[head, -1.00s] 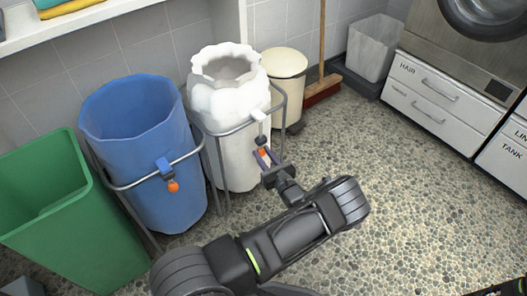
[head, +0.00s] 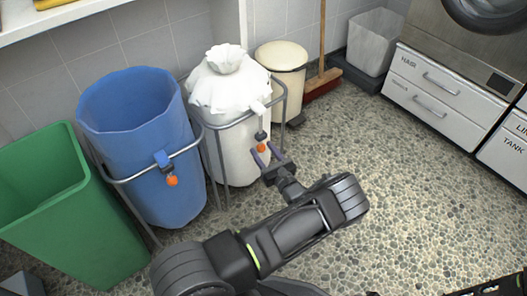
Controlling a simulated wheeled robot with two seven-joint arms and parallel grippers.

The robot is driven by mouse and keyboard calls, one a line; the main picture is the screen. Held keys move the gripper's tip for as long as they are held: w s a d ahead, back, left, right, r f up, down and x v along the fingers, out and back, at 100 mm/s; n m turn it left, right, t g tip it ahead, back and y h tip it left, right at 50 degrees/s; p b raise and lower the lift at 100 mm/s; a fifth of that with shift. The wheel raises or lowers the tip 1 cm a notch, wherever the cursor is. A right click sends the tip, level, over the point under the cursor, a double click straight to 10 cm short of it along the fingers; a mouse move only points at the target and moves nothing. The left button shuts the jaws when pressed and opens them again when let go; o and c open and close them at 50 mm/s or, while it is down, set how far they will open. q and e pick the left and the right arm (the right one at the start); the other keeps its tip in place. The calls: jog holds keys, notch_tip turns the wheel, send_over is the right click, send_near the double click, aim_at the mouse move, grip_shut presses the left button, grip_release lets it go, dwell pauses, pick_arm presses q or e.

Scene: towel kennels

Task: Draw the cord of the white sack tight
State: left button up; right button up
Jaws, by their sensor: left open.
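The white sack (head: 228,98) hangs in a grey metal frame between the blue sack and the cream bin. Its mouth is gathered shut into a puckered knot (head: 224,58) on top. At its front right, a dark cord lock and an orange ball (head: 261,147) hang at the frame's rim. My left gripper (head: 265,150) is open, its fingers pointing at the sack, right at the orange ball. I cannot tell whether a finger touches the ball.
A blue sack (head: 140,130) with its own orange ball (head: 172,181) hangs open to the left, beside a green bin (head: 75,225). A cream bin (head: 283,75) and a broom (head: 323,80) stand behind right. The pebbled floor on the right is clear.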

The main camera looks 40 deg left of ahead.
pick_arm(q)
jog(key=p+v, duration=0.2)
jog(key=v, duration=0.5)
jog(key=shift+s+d, duration=0.2)
jog(key=shift+d, duration=0.1)
